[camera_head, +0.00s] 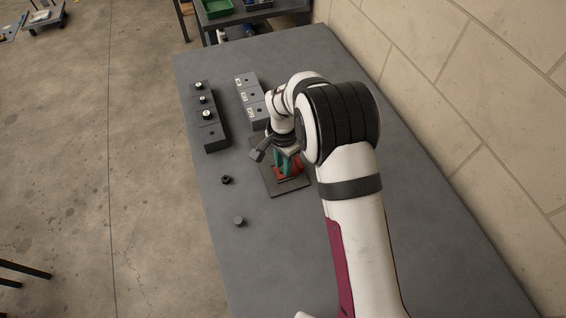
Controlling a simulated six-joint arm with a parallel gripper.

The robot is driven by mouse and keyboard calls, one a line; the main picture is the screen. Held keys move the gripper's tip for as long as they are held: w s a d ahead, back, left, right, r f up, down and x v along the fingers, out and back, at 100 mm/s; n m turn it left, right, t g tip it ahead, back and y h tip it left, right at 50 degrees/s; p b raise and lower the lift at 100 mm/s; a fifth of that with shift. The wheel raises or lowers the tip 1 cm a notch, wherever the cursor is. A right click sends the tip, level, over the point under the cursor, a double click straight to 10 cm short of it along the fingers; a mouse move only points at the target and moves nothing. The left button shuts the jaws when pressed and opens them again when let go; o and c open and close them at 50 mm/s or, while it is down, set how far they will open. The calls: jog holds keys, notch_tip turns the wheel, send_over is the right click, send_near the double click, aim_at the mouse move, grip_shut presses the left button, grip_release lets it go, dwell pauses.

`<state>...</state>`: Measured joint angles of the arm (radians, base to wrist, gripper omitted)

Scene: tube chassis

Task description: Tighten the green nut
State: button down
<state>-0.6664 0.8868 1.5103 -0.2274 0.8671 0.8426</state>
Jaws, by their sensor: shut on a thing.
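My gripper (283,158) points down over a small assembly on a dark base plate (272,187), near the middle of the table. Teal-green parts (280,162) and a red part (294,169) show directly below my wrist. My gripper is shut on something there. The fingertips and the held thing are too small and too covered to make out. I cannot tell which green surface is the green nut, or how it sits on its thread.
A dark block (214,138) with several round pieces on it stands at the left, beside a grey block row with white labels (252,103). A dark ring (227,180) and a grey round piece (239,221) lie loose at the table's left. A brick wall (440,70) borders the right.

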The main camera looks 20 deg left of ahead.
jog(key=shift+m, duration=1.2)
jog(key=c, duration=1.1)
grip_release()
jog(key=shift+m, duration=0.6)
jog(key=shift+c, duration=0.2)
jog(key=o, duration=0.5)
notch_tip(320, 180, up, 16)
jog(key=shift+f, duration=0.1)
